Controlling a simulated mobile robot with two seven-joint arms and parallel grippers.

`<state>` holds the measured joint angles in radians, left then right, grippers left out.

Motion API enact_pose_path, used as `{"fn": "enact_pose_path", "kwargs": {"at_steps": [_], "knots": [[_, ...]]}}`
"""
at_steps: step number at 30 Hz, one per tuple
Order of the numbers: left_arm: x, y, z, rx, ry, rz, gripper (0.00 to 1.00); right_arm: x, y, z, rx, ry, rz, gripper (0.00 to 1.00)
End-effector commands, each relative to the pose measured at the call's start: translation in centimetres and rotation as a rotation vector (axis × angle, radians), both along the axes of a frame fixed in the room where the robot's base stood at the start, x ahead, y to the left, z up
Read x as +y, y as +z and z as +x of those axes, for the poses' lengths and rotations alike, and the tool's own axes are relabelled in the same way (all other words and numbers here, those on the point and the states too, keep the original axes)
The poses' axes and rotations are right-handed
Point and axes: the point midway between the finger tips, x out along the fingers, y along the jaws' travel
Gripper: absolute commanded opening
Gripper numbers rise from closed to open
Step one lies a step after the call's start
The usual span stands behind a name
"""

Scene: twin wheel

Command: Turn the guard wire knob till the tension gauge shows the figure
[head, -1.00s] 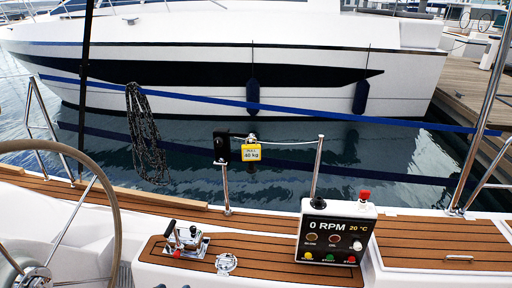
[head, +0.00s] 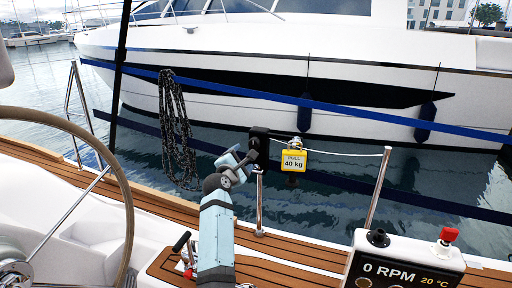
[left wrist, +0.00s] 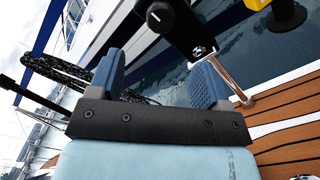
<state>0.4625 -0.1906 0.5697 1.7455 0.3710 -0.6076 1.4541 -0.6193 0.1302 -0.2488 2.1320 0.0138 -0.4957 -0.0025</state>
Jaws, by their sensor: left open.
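The black tensioner block (head: 259,146) stands on a steel post at the deck edge, with the guard wire (head: 345,154) running right from it. A yellow tag (head: 293,162) beside it reads "PULL 40 kg". My left gripper (head: 236,158) is open and empty, just left of the block in the head view. My right gripper is out of view.
A steering wheel (head: 126,190) is at the left and a control box (head: 402,266) reading "0 RPM" at lower right. A rope coil (head: 174,125) hangs behind my left gripper. Beyond the deck edge are water and a white boat.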

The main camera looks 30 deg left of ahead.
Motion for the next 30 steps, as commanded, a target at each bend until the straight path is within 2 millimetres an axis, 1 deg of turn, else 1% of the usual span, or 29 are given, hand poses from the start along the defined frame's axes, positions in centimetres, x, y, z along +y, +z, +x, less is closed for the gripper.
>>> {"fn": "enact_pose_path", "kwargs": {"at_steps": [1, 9, 15, 18, 21, 29, 30], "knots": [[0.3, 0.0, 1.0, 0.000, -0.001, 0.002, 0.71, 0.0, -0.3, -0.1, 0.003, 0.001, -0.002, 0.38], [1.6, -0.1, 6.7, 0.002, -0.001, 0.006, 0.71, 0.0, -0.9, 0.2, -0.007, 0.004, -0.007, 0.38], [2.4, -0.1, 9.8, 0.002, -0.001, 0.005, 0.71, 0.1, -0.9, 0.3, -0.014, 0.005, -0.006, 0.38], [2.6, 0.0, 10.7, 0.002, -0.001, 0.006, 0.71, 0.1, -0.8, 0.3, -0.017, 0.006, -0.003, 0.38], [2.7, 0.0, 11.1, 0.002, -0.001, 0.006, 0.71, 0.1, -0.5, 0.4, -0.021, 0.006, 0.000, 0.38], [2.7, 0.0, 11.3, 0.003, 0.000, 0.006, 0.71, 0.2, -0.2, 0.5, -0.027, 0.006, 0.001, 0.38], [2.7, 0.0, 11.3, 0.002, -0.001, 0.006, 0.69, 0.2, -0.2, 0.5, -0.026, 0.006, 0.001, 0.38]]}}
